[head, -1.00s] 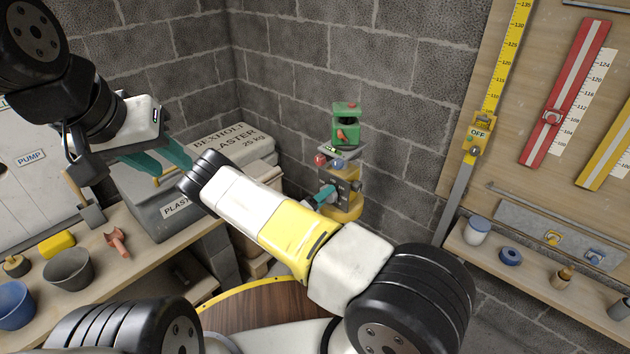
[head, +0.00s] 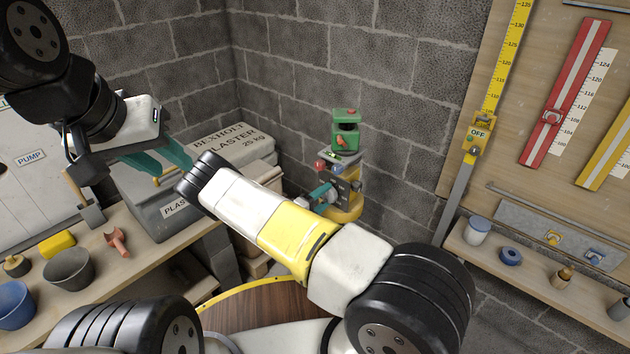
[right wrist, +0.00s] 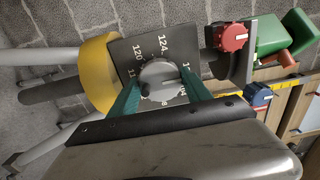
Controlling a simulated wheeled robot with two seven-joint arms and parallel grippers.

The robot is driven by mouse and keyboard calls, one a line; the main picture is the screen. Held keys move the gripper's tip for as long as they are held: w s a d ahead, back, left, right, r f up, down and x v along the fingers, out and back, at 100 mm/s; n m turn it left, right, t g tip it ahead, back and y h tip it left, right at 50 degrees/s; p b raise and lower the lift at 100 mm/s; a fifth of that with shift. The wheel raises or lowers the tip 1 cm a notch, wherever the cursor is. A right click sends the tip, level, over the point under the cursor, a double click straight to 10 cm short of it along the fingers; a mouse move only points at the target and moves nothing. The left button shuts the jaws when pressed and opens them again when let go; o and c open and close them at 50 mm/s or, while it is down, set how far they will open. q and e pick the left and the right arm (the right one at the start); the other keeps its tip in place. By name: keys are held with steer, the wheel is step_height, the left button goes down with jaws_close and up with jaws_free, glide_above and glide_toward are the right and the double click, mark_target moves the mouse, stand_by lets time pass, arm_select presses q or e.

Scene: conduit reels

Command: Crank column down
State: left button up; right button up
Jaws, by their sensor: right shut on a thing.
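The column stand has a yellow collar (head: 345,208), a dark dial plate (head: 350,190) and a green unit (head: 346,130) on top. In the right wrist view the numbered dial plate (right wrist: 176,60) carries a round grey crank knob (right wrist: 160,78). My right gripper (right wrist: 157,84) has its teal fingers on both sides of this knob, shut on it. In the head view the right gripper (head: 320,194) reaches the plate from the left, partly behind my arm. My left gripper (head: 172,160) is open and empty, with its fingers apart, in front of the plaster bags.
A red knob (right wrist: 232,38) and a blue knob (right wrist: 257,95) sit close to the dial. A block wall (head: 410,110) stands behind the column. At right are a yellow measuring staff (head: 500,70) and a shelf (head: 530,270). A workbench (head: 130,262) with pots is at left.

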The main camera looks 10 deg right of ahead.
steer(key=shift+a, duration=0.1)
steer(key=o, duration=1.4)
steer(key=v, duration=0.7)
steer(key=shift+s+a, duration=0.25)
steer(key=shift+a, duration=0.1)
steer(key=shift+d, duration=0.1)
